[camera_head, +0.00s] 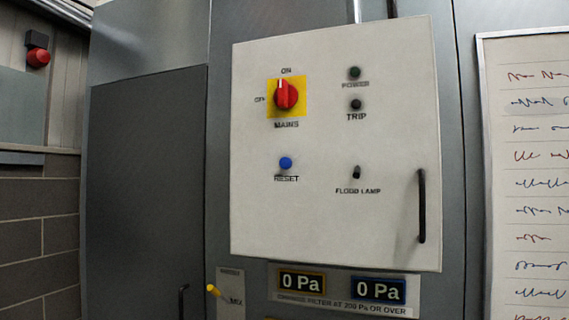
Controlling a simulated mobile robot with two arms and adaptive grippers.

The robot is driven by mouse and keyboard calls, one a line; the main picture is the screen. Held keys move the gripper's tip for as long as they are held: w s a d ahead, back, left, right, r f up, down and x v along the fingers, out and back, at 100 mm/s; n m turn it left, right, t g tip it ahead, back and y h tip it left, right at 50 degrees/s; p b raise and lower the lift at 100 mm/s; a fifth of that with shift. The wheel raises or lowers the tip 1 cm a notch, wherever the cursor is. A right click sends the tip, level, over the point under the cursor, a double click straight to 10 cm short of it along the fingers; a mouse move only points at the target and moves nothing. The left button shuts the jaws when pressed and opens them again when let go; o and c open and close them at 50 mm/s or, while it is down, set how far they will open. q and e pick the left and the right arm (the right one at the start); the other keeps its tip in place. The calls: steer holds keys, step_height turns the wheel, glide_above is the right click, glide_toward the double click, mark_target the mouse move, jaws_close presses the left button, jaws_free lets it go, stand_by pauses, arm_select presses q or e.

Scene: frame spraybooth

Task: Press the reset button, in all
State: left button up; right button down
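The blue reset button (285,163) sits on the white control panel (320,220), left of its middle, with the label RESET just below it. Nothing covers the button. The red MAINS rotary switch (286,95) on its yellow plate is above it, with its pointer toward ON. The POWER lamp (354,73) and TRIP lamp (356,105) at the upper right of the panel both look dark. Neither of my grippers shows in the head view.
A FLOOD LAMP toggle (357,172) and a black door handle (422,205) are to the right on the panel. Two 0 Pa displays (302,282) (379,290) and a yellow-tipped lever (213,290) are below. A whiteboard (530,130) hangs at right, a red beacon (38,58) at upper left.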

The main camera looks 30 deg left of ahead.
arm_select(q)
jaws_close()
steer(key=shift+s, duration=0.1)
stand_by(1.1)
